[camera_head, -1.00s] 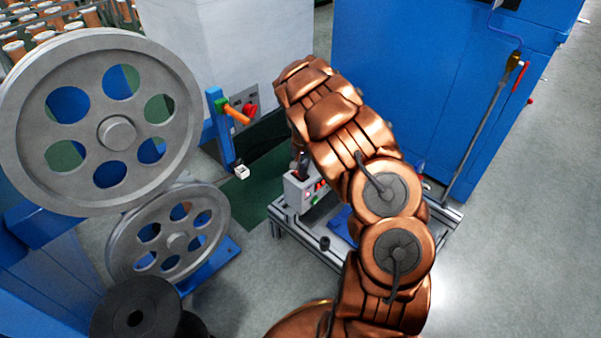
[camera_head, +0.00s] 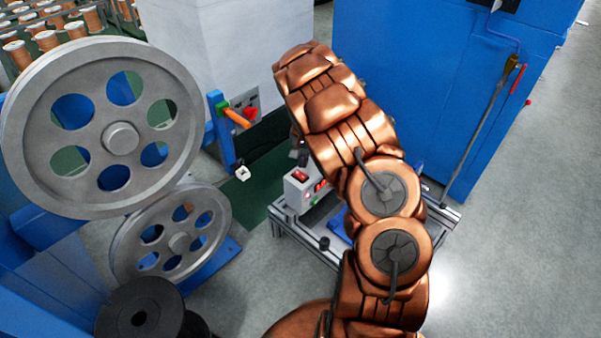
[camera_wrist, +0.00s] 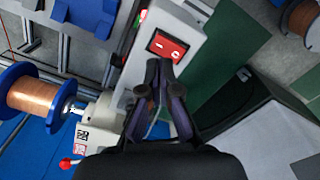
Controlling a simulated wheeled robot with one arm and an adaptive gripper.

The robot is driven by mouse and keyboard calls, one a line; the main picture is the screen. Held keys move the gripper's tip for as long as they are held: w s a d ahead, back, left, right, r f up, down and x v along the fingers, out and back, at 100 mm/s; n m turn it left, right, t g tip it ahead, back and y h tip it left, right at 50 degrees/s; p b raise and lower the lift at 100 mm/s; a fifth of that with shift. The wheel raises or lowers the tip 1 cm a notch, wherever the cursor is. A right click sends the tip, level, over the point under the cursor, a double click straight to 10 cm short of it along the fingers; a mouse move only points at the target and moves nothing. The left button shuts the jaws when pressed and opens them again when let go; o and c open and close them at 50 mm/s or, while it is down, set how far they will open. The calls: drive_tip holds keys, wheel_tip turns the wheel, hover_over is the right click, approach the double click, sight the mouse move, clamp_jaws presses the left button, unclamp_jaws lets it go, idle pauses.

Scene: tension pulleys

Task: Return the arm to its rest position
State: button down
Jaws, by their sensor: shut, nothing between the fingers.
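My copper-coloured arm (camera_head: 335,110) reaches up and away over the small machine, then bends down on its far side. In the head view my gripper is mostly hidden behind the arm. In the wrist view my gripper (camera_wrist: 158,68) is shut and empty, its two dark fingertips together. The fingertips show just below a red rocker switch (camera_wrist: 167,46) on a pale control box (camera_wrist: 185,25). In the head view the switch (camera_head: 300,175) is uncovered on the box's top. I cannot tell the exact gap between fingertips and box.
Two grey pulley wheels (camera_head: 120,140) and a black spool (camera_head: 140,312) stand at left. A blue cabinet (camera_head: 400,80) stands behind right. The small machine's metal frame (camera_head: 300,238) is under my arm. A copper wire spool (camera_wrist: 35,97) shows in the wrist view. Floor at right is clear.

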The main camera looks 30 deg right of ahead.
drive_tip(key=shift+r, duration=0.75)
drive_tip(key=shift+r+p, duration=0.25)
drive_tip(key=shift+p, duration=0.1)
drive_tip(key=s+a+r+n+p, duration=0.1)
drive_tip(key=s+a+r+p, duration=0.25)
drive_tip(key=r, duration=0.55)
drive_tip(key=s+a+r+p, duration=0.3)
drive_tip(key=s+r+p, duration=0.2)
drive_tip(key=r, duration=0.5)
drive_tip(key=s+a+r+n+p, duration=0.1)
drive_tip(key=s+a+r+p, duration=0.25)
drive_tip(key=r, duration=0.55)
drive_tip(key=s+a+r+n+p, duration=0.2)
drive_tip(key=s+a+r+p, duration=0.2)
drive_tip(key=s, duration=0.4)
drive_tip(key=s+a+r+n+g+p, duration=0.1)
drive_tip(key=s+a+r+n+p, duration=0.2)
drive_tip(key=s+a+r+p, duration=0.2)
drive_tip(key=s+a+r+n+p, duration=0.2)
drive_tip(key=s+a+r+p, duration=0.2)
drive_tip(key=s, duration=0.9)
wheel_tip(320, 180, up, 6)
drive_tip(key=p, duration=0.3)
drive_tip(key=shift+a+g, duration=0.35)
drive_tip(key=shift+g, duration=0.05)
